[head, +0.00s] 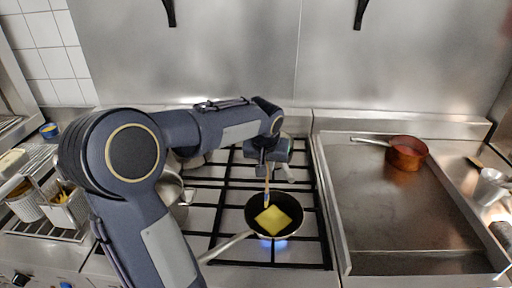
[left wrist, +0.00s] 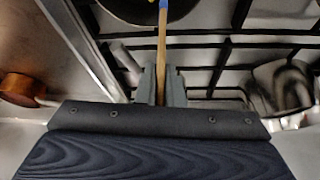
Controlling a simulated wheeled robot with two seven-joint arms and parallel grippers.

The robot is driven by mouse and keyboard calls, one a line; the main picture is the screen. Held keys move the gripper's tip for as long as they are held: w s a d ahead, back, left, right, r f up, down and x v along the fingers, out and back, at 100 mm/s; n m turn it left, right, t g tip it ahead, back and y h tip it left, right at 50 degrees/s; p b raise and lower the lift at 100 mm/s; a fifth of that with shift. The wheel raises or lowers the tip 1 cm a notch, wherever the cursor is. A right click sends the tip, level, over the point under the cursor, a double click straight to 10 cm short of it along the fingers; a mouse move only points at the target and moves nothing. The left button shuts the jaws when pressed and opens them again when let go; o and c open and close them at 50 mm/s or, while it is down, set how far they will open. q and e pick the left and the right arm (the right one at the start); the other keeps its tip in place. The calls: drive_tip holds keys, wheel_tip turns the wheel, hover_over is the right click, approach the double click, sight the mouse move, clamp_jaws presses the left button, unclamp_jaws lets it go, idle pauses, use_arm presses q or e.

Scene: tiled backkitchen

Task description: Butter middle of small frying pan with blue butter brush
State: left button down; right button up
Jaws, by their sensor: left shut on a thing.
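The small frying pan (head: 261,229) sits on the stove grate over a lit blue flame, with its handle toward the lower left. A yellow square (head: 273,220), which looks like butter, lies in its middle. My left gripper (head: 266,172) is above the pan, shut on the wooden handle of the butter brush (head: 267,188). The brush points down and its blue lower part is at the butter's upper edge; I cannot tell whether it touches. In the left wrist view the brush handle (left wrist: 162,55) runs between the fingers (left wrist: 161,85) toward the dark pan (left wrist: 120,12). My right gripper is not in view.
A copper pan (head: 407,153) stands on the flat griddle (head: 385,210) to the right. Metal pots (head: 172,190) stand left of the frying pan, partly behind my arm. Fry baskets (head: 62,207) are at the far left. The griddle's front is clear.

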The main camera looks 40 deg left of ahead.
use_arm(q)
drive_tip(key=shift+d+r, duration=0.3)
drive_tip(key=shift+r, duration=0.45)
drive_tip(key=shift+r+p, duration=0.35)
drive_tip(key=shift+p, duration=0.2)
drive_tip(key=shift+a+r+p, duration=0.2)
drive_tip(key=shift+r+p, duration=0.4)
drive_tip(key=shift+r, duration=0.05)
drive_tip(key=shift+d+r+p, duration=0.1)
drive_tip(key=shift+r+p, duration=0.8)
drive_tip(key=shift+r, duration=0.3)
